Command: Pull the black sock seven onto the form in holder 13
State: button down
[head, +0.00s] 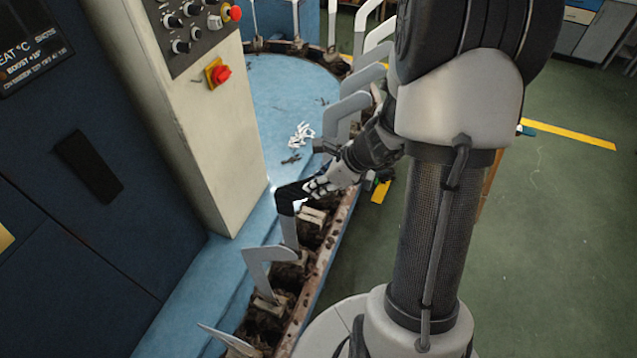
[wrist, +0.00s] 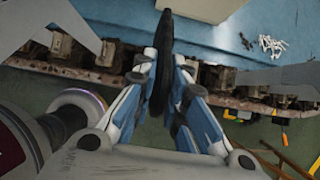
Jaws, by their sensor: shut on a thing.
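The black sock (head: 289,195) covers the upper part of a grey form (head: 290,233), whose bare lower stem shows beneath it in the head view. The form stands upright in a holder on the rim of the machine. My gripper (head: 313,188) is shut on the sock from the right. In the wrist view the sock (wrist: 162,40) is a dark, narrow edge-on shape between the fingers of my gripper (wrist: 162,90). I cannot read any holder number, and how far the sock reaches down inside the grip is partly hidden.
Bare forms stand on both sides along the rim: one nearer (head: 268,262) and several farther off, such as one behind my wrist (head: 345,108). A control cabinet (head: 200,120) with a red knob stands at left. Small white pieces (head: 301,134) lie on the blue table (head: 275,90).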

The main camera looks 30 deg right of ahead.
jog(key=shift+f, duration=0.3)
jog(key=c, duration=1.5)
grip_release()
jog(key=shift+c, duration=0.2)
jog(key=shift+r, duration=0.1)
jog(key=v, duration=1.2)
jog(key=shift+s, duration=0.1)
